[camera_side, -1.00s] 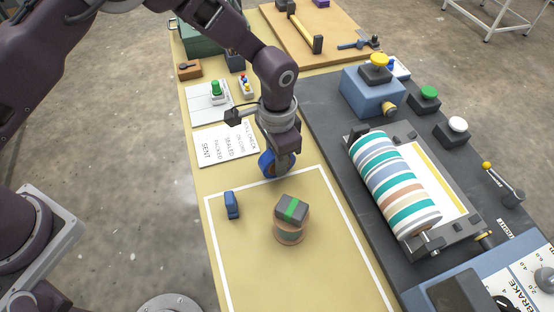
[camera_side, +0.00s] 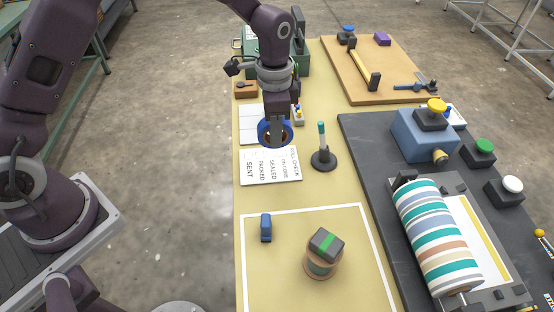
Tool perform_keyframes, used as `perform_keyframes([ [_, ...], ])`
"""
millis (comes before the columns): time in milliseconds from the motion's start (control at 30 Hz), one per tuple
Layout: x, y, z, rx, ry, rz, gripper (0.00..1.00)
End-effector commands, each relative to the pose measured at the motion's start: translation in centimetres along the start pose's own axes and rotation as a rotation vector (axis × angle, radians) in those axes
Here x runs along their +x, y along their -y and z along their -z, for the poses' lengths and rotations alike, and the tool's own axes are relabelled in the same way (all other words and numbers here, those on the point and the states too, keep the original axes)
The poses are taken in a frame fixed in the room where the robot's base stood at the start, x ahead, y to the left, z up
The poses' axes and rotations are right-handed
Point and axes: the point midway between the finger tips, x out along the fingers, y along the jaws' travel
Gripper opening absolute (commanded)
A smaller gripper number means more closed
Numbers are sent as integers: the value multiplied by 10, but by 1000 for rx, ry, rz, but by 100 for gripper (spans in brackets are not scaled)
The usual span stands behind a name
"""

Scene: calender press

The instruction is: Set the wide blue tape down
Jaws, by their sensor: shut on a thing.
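My gripper (camera_side: 277,136) is shut on a blue tape roll (camera_side: 263,133), a ring with a tan core held upright on its edge. The roll appears in front of the upper edge of the white lettered card (camera_side: 270,170); its exact height above the table is hard to tell. A white outline (camera_side: 300,209) is marked on the yellow table (camera_side: 245,194) in the foreground. Inside it stand a small blue block-like item (camera_side: 266,228) at the left and a brown roll (camera_side: 322,267) with a grey, green-striped block (camera_side: 326,242) on top.
A dark post with a teal tip (camera_side: 323,155) stands close to the right of the card. A green box (camera_side: 303,62) and a brown block (camera_side: 246,90) are behind. The press with its striped roller (camera_side: 437,235) fills the right. The outline's front left area is clear.

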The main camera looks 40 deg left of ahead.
Motion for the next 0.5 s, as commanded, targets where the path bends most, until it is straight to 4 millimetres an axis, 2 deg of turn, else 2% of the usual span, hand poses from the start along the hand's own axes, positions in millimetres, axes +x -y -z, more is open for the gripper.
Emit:
perform_keyframes([
  [100,25,-1,0,0,3,-1,0],
  [233,41,-1,0,-1,1,0,0],
  [400,70,-1,0,-1,2,-1,0],
  [500,72,-1,1,-1,-1,1,0],
])
